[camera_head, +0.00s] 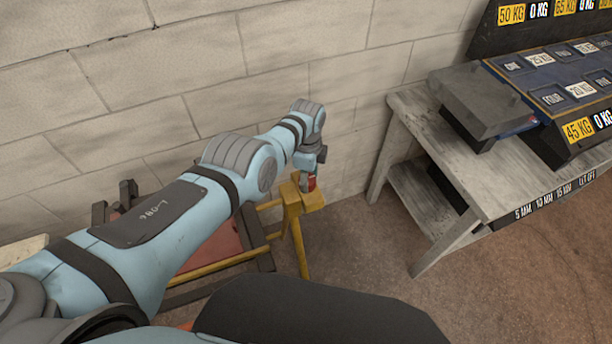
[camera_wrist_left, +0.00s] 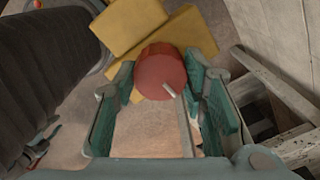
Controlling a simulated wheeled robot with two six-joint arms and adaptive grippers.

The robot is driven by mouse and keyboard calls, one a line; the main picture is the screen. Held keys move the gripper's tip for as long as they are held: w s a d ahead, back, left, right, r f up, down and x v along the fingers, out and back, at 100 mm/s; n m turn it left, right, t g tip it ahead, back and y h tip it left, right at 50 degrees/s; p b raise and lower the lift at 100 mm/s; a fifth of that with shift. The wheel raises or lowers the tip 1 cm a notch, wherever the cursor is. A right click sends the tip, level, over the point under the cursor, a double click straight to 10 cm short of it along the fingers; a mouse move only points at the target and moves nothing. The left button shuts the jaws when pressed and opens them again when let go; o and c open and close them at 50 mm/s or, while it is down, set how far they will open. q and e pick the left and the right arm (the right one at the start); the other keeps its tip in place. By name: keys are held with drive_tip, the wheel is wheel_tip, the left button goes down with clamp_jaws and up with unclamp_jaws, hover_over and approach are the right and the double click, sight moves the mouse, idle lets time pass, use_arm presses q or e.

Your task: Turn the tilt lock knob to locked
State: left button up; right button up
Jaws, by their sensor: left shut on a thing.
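The red tilt lock knob (camera_wrist_left: 160,74) shows in the left wrist view as a round red cap with a pale pointer on its edge. It sits on a yellow frame block (camera_wrist_left: 185,38). My left gripper (camera_wrist_left: 160,80) is shut on the knob, with a green finger on each side of it. In the head view the knob (camera_head: 310,183) is a small red patch below my left wrist, at the yellow frame (camera_head: 300,198). My left gripper (camera_head: 309,172) comes down on it from above. My right gripper is not in view. The knob's lock markings cannot be made out.
A grey wooden table (camera_head: 470,180) stands at the right with a dark labelled weight board (camera_head: 570,65) and a grey block (camera_head: 482,98) on it. A block wall (camera_head: 290,55) runs close behind the frame. Bare floor (camera_head: 370,245) lies between frame and table.

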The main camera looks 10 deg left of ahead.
use_arm(q)
drive_tip(key=shift+s+d+f, duration=0.1)
drive_tip(key=shift+s+f, duration=0.15)
drive_tip(key=o, duration=1.2)
drive_tip(key=shift+w, duration=0.1)
drive_tip(key=shift+c, duration=0.2)
drive_tip(key=shift+r, duration=0.15)
drive_tip(key=shift+w+r, duration=0.1)
drive_tip(key=shift+w+r, duration=0.1)
drive_tip(key=shift+r, duration=0.15)
wheel_tip(320, 180, up, 11)
drive_tip(key=shift+s+r, duration=0.15)
drive_tip(key=shift+s, duration=0.05)
